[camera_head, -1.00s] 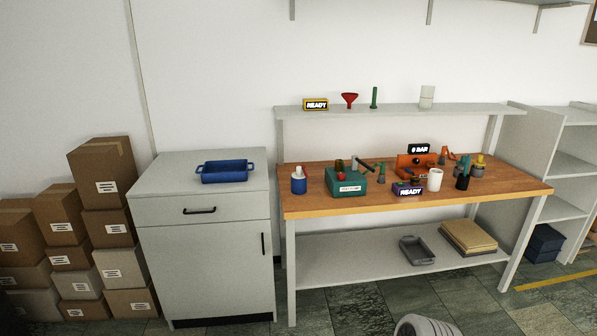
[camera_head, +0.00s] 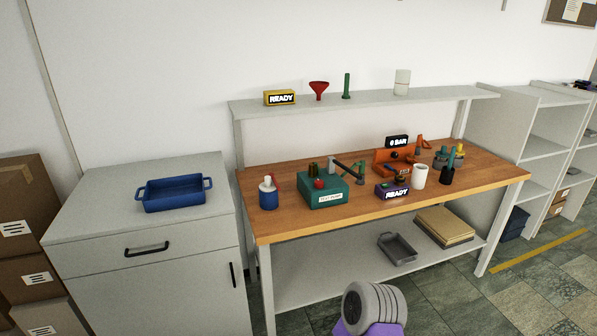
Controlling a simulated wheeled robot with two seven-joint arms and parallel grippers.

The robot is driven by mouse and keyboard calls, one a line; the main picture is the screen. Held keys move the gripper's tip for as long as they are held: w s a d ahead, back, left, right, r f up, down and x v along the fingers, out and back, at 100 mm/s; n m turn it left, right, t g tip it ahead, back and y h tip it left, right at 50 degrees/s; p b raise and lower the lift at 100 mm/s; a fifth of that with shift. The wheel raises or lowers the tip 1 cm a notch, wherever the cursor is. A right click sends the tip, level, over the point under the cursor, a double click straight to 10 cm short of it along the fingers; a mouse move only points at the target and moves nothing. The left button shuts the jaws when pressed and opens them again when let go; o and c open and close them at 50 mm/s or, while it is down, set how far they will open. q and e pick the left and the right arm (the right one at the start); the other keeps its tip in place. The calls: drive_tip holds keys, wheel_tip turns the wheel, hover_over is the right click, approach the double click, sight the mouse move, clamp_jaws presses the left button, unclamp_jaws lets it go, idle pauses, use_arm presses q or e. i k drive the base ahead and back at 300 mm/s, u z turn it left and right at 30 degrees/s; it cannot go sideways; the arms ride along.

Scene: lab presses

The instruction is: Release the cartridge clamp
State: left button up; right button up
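An orange device (camera_head: 384,162) stands toward the back right of the wooden bench, with a black display (camera_head: 397,141) reading "0 BAR" above it. A green box (camera_head: 322,193) with a white label, a red knob (camera_head: 320,184) and a dark lever (camera_head: 346,170) beside it stands left of the middle. A purple block (camera_head: 392,191) reading "READY" sits in front of the orange device. I cannot tell which part is the cartridge clamp or whether it is closed. Neither of my grippers is in view.
A blue tray (camera_head: 174,206) sits on the grey cabinet (camera_head: 88,232) at left. A blue-and-white bottle (camera_head: 268,196), a white cup (camera_head: 420,176) and a black pen holder (camera_head: 447,177) stand on the wooden bench (camera_head: 450,193). A grey tray (camera_head: 397,257) lies on the lower shelf.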

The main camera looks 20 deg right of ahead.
sight(271, 174)
drive_tip(key=z, duration=0.3)
drive_tip(key=i, duration=0.4)
drive_tip(key=z, duration=0.3)
drive_tip(key=k, duration=0.5)
drive_tip(key=u, duration=0.3)
drive_tip(key=i, duration=1.25)
drive_tip(key=z, duration=0.4)
